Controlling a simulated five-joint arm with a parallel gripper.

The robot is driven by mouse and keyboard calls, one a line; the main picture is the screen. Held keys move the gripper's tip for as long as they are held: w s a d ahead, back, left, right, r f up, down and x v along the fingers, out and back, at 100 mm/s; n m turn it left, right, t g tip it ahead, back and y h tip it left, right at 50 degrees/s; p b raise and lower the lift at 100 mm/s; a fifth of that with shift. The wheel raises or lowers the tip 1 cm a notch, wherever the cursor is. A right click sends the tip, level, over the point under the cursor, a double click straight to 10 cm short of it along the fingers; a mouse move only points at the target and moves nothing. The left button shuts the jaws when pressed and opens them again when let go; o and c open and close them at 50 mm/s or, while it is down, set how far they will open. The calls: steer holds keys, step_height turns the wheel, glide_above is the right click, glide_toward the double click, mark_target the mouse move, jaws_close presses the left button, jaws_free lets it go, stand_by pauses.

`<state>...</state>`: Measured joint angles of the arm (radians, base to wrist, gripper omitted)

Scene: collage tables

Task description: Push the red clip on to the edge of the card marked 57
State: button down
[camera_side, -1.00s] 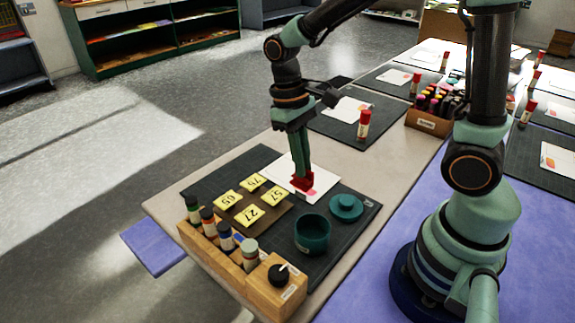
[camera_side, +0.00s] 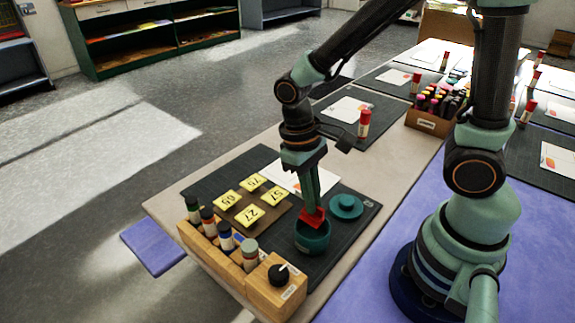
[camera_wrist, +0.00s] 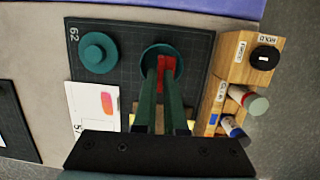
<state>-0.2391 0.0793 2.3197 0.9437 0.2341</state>
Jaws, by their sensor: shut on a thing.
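My gripper (camera_side: 311,209) is shut on the red clip (camera_side: 314,219) and points down. The clip is over the mouth of the teal pot (camera_side: 312,243); I cannot tell whether it touches the rim. In the wrist view, the clip (camera_wrist: 166,70) shows beyond my fingers, against the inside of the pot (camera_wrist: 147,56). The yellow card marked 57 (camera_side: 275,196) stands on the brown board (camera_side: 243,226), left of and behind the clip. In the wrist view my gripper hides most of the cards.
Yellow cards 75 (camera_side: 253,182), 65 (camera_side: 227,199) and 27 (camera_side: 247,216) share the board. The teal lid (camera_side: 346,206) lies right of the pot. A wooden rack (camera_side: 235,262) with bottles and a black knob (camera_side: 279,274) runs along the front-left edge.

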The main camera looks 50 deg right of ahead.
steer(key=shift+w+x, duration=0.2)
steer(key=shift+x, duration=0.85)
steer(key=shift+w+x, duration=0.25)
steer(key=shift+x, duration=0.75)
steer(key=shift+w+x, duration=0.2)
steer(key=shift+x, duration=0.85)
steer(key=shift+a+f, duration=0.1)
steer(key=shift+a, duration=0.05)
steer(key=c, duration=0.7)
jaws_free()
steer(key=shift+o, duration=0.2)
steer(key=shift+s+v, duration=0.25)
steer(key=shift+v, duration=0.9)
steer(key=shift+s+v, duration=0.25)
steer(key=shift+v, duration=0.9)
steer(key=shift+s+v, duration=0.2)
steer(key=shift+v, duration=0.95)
